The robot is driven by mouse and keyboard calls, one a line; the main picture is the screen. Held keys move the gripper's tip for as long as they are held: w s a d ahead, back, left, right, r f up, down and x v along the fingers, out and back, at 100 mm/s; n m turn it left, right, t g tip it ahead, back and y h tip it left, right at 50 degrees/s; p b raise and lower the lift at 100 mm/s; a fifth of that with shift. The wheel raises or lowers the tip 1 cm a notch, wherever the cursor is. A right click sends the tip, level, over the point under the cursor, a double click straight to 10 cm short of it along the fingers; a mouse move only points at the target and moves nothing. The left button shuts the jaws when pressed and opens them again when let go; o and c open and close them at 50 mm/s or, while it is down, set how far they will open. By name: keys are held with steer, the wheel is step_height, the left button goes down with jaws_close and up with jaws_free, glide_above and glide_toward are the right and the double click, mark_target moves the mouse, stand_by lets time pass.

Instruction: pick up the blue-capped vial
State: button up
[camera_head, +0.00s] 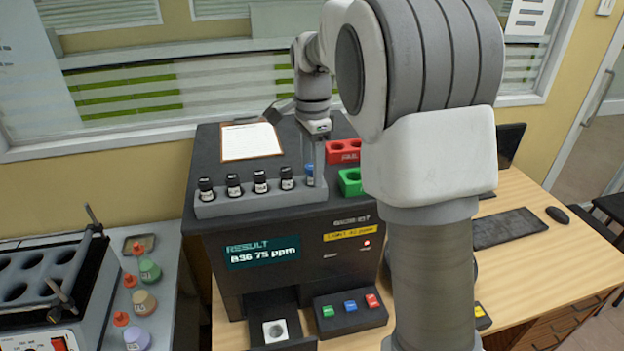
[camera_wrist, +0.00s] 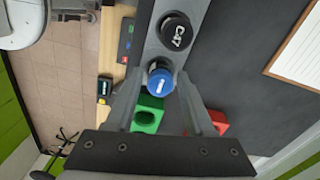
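The blue-capped vial (camera_head: 310,174) stands upright at the right end of the grey rack (camera_head: 240,206) on top of the dark analyser. Its blue cap (camera_wrist: 160,82) shows between the fingers in the wrist view. My gripper (camera_head: 317,160) points down at that end of the rack. In the wrist view my gripper (camera_wrist: 160,78) is open, one finger on each side of the blue cap, with small gaps visible. The vial's body is mostly hidden by the rack.
Several black-capped vials stand in the rack; the nearest, marked C47 (camera_wrist: 176,32), is close to the blue one. A red holder (camera_head: 343,151) and a green holder (camera_head: 350,182) lie to the right. A clipboard (camera_head: 251,141) lies behind. The analyser screen (camera_head: 262,252) reads a result.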

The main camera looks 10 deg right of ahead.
jaws_close()
step_height(320, 180, up, 4)
steer(key=shift+r, duration=0.2)
steer(key=s+d+r, duration=0.6)
steer(key=d, duration=0.4)
steer(key=shift+r, duration=0.3)
